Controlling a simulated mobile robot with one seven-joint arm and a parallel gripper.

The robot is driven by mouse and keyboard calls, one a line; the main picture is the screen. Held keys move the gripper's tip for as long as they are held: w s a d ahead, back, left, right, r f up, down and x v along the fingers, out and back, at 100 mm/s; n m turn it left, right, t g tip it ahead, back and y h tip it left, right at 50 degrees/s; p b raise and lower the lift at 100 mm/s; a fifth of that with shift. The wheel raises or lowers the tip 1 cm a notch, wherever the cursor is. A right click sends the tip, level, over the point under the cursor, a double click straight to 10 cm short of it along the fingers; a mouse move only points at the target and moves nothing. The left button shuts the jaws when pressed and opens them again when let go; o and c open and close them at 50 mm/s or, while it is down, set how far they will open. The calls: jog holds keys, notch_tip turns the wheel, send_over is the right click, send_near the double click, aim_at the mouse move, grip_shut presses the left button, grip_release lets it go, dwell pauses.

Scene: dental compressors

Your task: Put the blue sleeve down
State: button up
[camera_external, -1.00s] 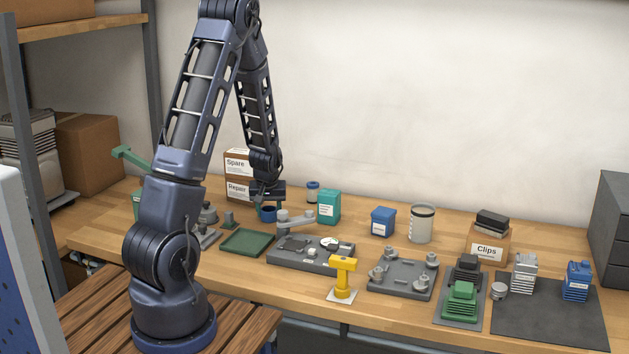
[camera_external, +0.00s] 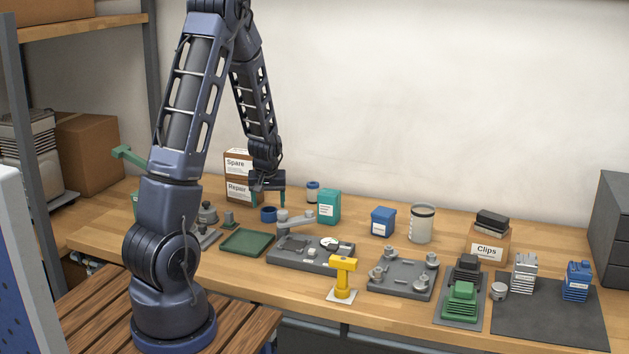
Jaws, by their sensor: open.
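The blue sleeve (camera_external: 268,214), a short dark-blue ring, stands on the wooden bench behind the green tray and left of the grey fixture's arm. My gripper (camera_external: 268,200) is just above the sleeve, with its two fingers apart and pointing down. It is open and empty, and the sleeve sits apart from it below the fingertips.
A green tray (camera_external: 246,242) lies in front of the sleeve, and a grey fixture (camera_external: 311,254) with a swing arm is to the right. Spare and Repair boxes (camera_external: 238,178) are behind, to the left.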

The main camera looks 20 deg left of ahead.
jog(key=s+r+m+h, duration=0.1)
jog(key=s+r, duration=0.7)
jog(key=r, duration=0.3)
jog(key=s+r+m, duration=0.1)
jog(key=s+r, duration=0.7)
jog(key=r, duration=0.4)
jog(key=s+d+r+m, duration=0.1)
jog(key=s+r, duration=0.2)
jog(key=s, duration=0.5)
jog(key=s+d+r+m+t, duration=0.1)
jog(key=s+r, duration=0.1)
jog(key=s, duration=0.6)
jog(key=shift+r, duration=0.4)
